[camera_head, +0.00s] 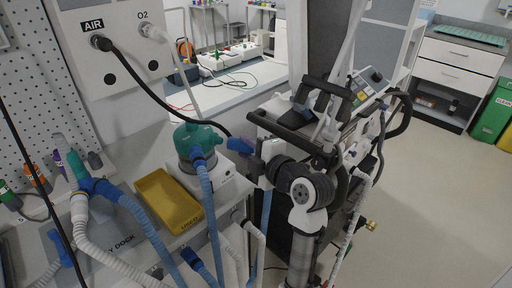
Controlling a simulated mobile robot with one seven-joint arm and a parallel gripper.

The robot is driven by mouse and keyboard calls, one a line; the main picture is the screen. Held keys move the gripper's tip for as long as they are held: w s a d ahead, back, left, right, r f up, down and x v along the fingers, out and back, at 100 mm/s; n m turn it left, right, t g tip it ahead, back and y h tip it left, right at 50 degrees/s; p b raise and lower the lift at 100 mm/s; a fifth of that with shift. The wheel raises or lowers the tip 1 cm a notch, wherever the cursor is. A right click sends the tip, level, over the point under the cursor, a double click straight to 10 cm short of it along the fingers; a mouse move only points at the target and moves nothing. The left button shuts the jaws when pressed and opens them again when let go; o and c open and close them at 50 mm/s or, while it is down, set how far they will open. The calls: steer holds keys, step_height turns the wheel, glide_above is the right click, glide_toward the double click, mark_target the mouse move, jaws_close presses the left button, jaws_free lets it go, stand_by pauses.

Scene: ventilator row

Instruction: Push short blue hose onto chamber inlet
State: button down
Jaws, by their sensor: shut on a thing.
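The humidifier chamber (193,141) is a teal dome on a white heater base (212,186), left of centre. Its teal side port (214,140) faces right, toward my gripper. A ribbed light-blue hose (207,200) with a dark-blue cuff is fitted at the chamber's front and runs down. My gripper (254,153), at the end of my arm coming from the lower right, is shut on the dark-blue cuff (239,146) of the short blue hose. The cuff points left toward the port, with a small gap. Part of a light-blue hose (266,212) hangs below my gripper; its join to the cuff is hidden.
A yellow tray (167,201) stands left of the heater base. A black hose (150,88) from the AIR outlet arcs down behind the chamber toward the cuff. White and blue hoses crowd the lower left. A ventilator cart (290,120) stands close behind my arm. The right floor is clear.

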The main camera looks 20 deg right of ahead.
mark_target(236, 148)
steer(key=shift+w+a, duration=0.25)
steer(key=shift+a, duration=0.05)
steer(key=shift+w, duration=0.1)
steer(key=shift+w+a+f+b, duration=0.1)
steer(key=shift+b, duration=0.2)
steer(key=shift+w+a+b, duration=0.35)
steer(key=shift+w+a, duration=0.6)
steer(key=shift+a, duration=0.05)
stand_by(1.6)
steer(key=c, duration=1)
jaws_free()
steer(key=shift+c, duration=0.2)
steer(key=shift+s, duration=0.1)
steer(key=shift+s+d, duration=0.15)
steer(key=shift+s, duration=0.1)
steer(key=b+v, duration=0.3)
steer(key=v, duration=1)
steer(key=shift+b, duration=0.35)
